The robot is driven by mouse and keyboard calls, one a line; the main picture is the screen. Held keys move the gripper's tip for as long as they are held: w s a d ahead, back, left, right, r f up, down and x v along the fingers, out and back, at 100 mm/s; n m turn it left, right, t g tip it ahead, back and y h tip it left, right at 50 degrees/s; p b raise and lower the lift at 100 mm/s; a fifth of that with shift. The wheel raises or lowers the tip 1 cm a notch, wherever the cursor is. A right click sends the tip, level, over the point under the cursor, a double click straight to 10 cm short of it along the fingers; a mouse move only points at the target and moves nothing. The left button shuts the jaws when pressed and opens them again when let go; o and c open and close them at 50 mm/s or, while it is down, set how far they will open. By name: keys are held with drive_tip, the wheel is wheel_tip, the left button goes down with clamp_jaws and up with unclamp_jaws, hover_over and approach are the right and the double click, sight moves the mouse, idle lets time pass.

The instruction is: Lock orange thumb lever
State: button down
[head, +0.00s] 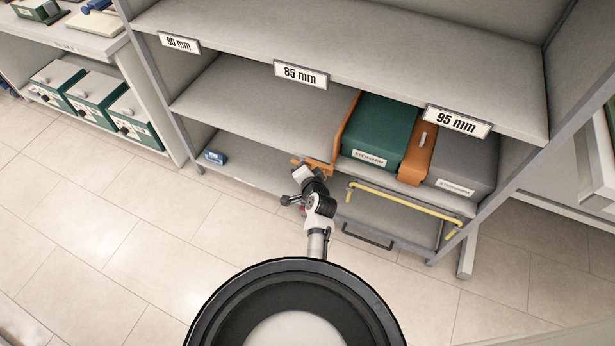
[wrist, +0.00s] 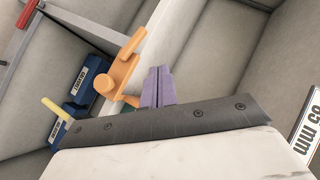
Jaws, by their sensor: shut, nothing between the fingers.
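The orange thumb lever (wrist: 121,70) stands in the middle of the wrist view, with a round base and a bent upper end. In the head view, orange parts (head: 318,166) show at the front edge of the shelf, just beyond my arm. My gripper (wrist: 158,88) has purple fingers that are pressed together with nothing between them. The fingers are just to the right of the lever in the wrist view; whether they touch it is hard to tell. In the head view my arm covers the fingertips and part of the lever.
A green box (head: 380,128), an orange divider (head: 417,150) and a grey box (head: 460,165) sit on the shelf. A yellow bar (head: 405,201) runs below them. A small blue item (head: 215,157) lies on the lower shelf at left. The tiled floor (head: 90,210) is clear.

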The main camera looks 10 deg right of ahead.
drive_tip(key=v, duration=0.6)
drive_tip(key=shift+f, duration=0.1)
idle(0.3)
